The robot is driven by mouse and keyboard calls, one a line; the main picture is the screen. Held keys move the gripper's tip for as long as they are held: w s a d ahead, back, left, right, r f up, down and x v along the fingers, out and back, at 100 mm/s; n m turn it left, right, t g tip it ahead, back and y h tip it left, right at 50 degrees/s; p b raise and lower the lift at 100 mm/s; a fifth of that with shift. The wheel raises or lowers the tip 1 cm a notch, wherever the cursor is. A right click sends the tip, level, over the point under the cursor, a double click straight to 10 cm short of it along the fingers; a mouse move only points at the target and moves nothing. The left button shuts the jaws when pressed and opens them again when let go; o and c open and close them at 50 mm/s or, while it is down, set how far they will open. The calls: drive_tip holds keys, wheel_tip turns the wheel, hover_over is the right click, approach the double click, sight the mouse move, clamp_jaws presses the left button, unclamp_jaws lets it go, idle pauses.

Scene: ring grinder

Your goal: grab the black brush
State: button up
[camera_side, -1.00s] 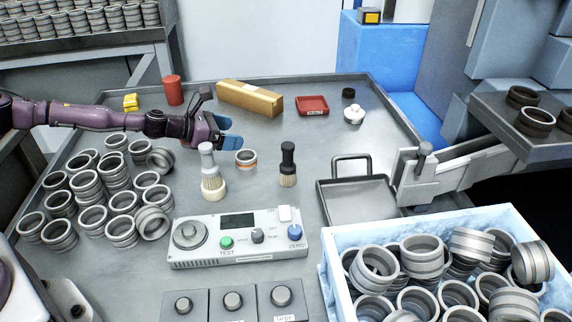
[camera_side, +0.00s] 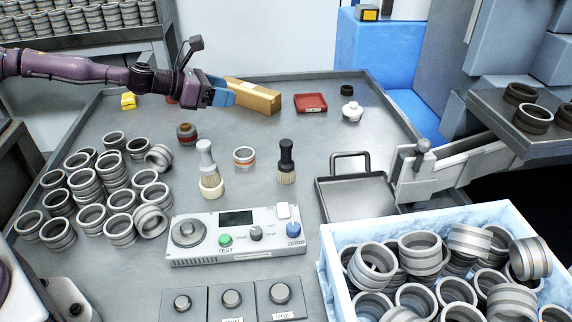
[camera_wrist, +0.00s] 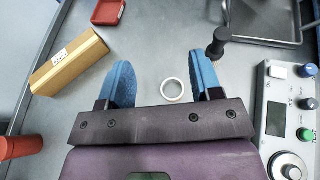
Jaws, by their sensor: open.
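The black brush (camera_side: 286,162) stands upright on the grey table, bristles down, right of the ring with an orange band (camera_side: 244,156). In the wrist view its dark handle (camera_wrist: 219,42) shows beside the right fingertip, seen from above; I cannot tell the gap in height. My gripper (camera_side: 224,92) is raised over the back left of the table, well apart from the brush in the side view. Its blue fingers are spread and empty in the wrist view (camera_wrist: 163,80), with the ring (camera_wrist: 172,89) visible between them.
A light-handled brush (camera_side: 207,168) stands left of the ring. A cardboard box (camera_side: 254,97) lies behind my gripper. A metal tray (camera_side: 356,198) is right of the black brush, and the control box (camera_side: 237,237) is in front. Many rings crowd the left.

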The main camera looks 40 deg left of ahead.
sight(291, 149)
drive_tip(key=s+d+n+t+y, duration=0.1)
drive_tip(key=d+n+t+y, duration=0.45)
drive_tip(key=d, duration=0.95)
drive_tip(key=shift+t, duration=0.25)
drive_tip(key=f, duration=1.3)
drive_tip(key=shift+a, duration=0.25)
drive_tip(key=shift+w+f, duration=0.15)
drive_tip(key=shift+w, duration=0.1)
drive_tip(key=shift+w+f, duration=0.15)
drive_tip(key=shift+w, duration=3.35)
drive_tip(key=c, duration=1)
